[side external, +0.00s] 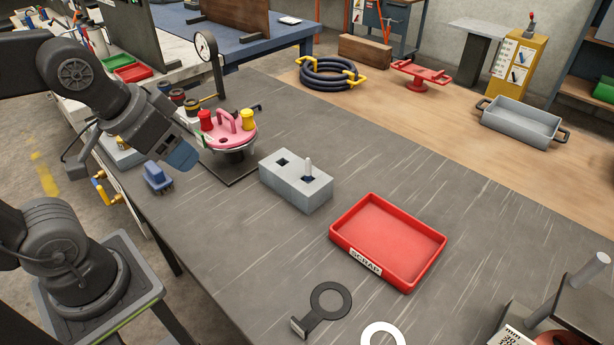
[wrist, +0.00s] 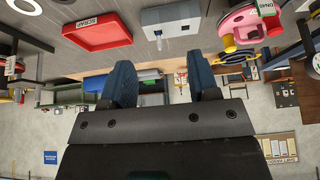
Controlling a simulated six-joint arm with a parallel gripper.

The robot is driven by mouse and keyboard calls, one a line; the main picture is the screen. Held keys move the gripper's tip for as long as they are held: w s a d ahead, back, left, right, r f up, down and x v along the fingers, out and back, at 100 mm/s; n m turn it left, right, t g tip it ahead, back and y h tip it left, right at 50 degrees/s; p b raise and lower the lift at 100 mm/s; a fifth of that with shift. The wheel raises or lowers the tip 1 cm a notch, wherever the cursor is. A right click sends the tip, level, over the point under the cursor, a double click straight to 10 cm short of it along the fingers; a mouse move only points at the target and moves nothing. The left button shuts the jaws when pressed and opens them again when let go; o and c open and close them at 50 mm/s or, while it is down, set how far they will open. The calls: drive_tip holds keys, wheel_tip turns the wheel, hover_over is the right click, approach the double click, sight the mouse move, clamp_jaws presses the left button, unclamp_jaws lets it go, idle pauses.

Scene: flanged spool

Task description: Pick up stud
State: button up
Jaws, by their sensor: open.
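The stud (side external: 308,166) is a small pale grey pin standing upright in the right-hand hole of a grey block (side external: 291,192) on the dark bench. The block's left-hand hole looks empty. In the wrist view the block (wrist: 183,17) is at the top centre, with the stud (wrist: 158,41) at its edge. My gripper (side external: 181,154), with blue fingers, hangs in the air left of the block, near the pink flanged part, well apart from the stud. In the wrist view my gripper (wrist: 162,78) is open, with nothing between its fingers.
The pink flanged part (side external: 229,137), with red and yellow knobs, stands between my gripper and the block. A red scrap tray (side external: 390,240) lies right of the block. A blue part (side external: 157,177) sits below my gripper. A dial gauge (side external: 206,48) rises behind.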

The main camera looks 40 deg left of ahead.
drive_tip(key=shift+c, duration=0.7)
drive_tip(key=m+g+y, duration=0.1)
drive_tip(key=m+g, duration=0.4)
drive_tip(key=m, duration=1.7)
hover_over(308, 162)
wheel_tip(308, 162, down, 5)
drive_tip(key=shift+m, duration=0.3)
drive_tip(key=f, duration=0.8)
drive_tip(key=shift+w+a+f, duration=0.15)
drive_tip(key=shift+w+a, duration=0.05)
drive_tip(key=shift+a, duration=0.05)
drive_tip(key=shift+a+f, duration=0.1)
drive_tip(key=shift+f, duration=2.55)
